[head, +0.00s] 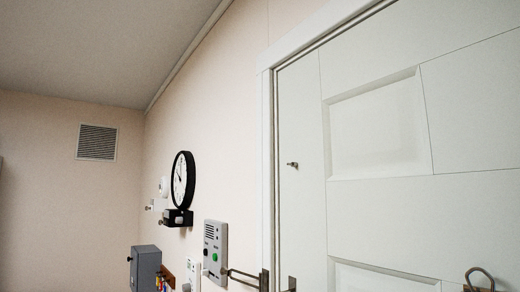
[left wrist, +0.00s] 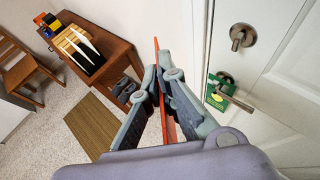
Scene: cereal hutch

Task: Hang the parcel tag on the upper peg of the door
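The upper peg (head: 292,164) is a small metal stub on the white door (head: 380,200) in the head view, with nothing on it. In the left wrist view my left gripper (left wrist: 160,77) is shut on a thin flat orange-red thing (left wrist: 169,126), seen edge-on; it appears to be the parcel tag. Its face and any hole are hidden. The door fills the right of that view. Neither gripper shows in the head view.
A green card (left wrist: 216,95) hangs at the door handle, below a round metal lock (left wrist: 242,37). A wooden table (left wrist: 112,52), chair (left wrist: 20,68) and brown mat (left wrist: 95,122) are at left. A clock (head: 182,180) and grey intercom (head: 215,248) are on the wall beside the door.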

